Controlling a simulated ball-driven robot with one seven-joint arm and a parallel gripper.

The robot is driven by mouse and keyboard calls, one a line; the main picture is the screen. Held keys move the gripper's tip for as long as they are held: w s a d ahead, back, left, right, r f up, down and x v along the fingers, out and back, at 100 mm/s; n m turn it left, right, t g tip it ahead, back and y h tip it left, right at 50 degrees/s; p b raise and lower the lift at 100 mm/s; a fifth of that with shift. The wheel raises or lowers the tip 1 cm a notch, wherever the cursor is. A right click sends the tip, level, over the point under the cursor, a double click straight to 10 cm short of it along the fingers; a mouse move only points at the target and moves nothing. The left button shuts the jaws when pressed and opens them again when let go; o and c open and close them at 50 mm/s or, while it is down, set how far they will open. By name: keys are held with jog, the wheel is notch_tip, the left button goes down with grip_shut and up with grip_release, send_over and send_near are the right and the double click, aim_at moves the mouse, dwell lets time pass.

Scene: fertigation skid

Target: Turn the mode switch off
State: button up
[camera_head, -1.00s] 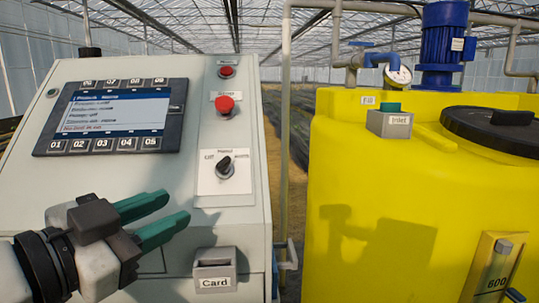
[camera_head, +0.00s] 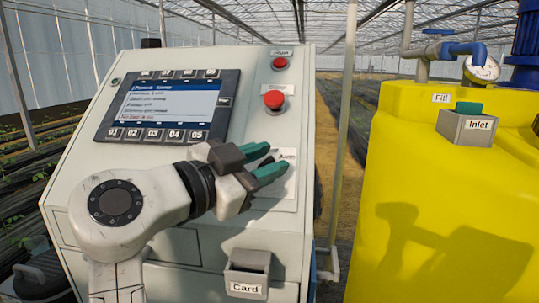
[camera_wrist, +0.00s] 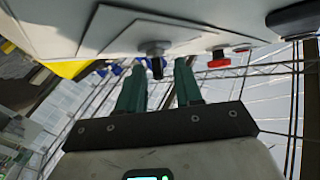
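The mode switch is a dark knob on a pale plate (camera_head: 289,157) on the sloped control panel. In the head view my gripper mostly covers it, and only a dark bit (camera_head: 266,161) shows between the fingers. In the wrist view the knob (camera_wrist: 157,67) stands out from its plate, between the two green fingertips, with a gap visible on each side. My gripper (camera_head: 277,160) is open, its fingertips close to the panel. The knob's setting and the plate's labels cannot be read now.
A red push button (camera_head: 274,100) and a smaller red button (camera_head: 280,64) sit above the switch. A screen with keys (camera_head: 170,105) is at left. A Card holder (camera_head: 247,272) is below.

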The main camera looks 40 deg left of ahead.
jog(key=shift+w, duration=0.55)
grip_shut()
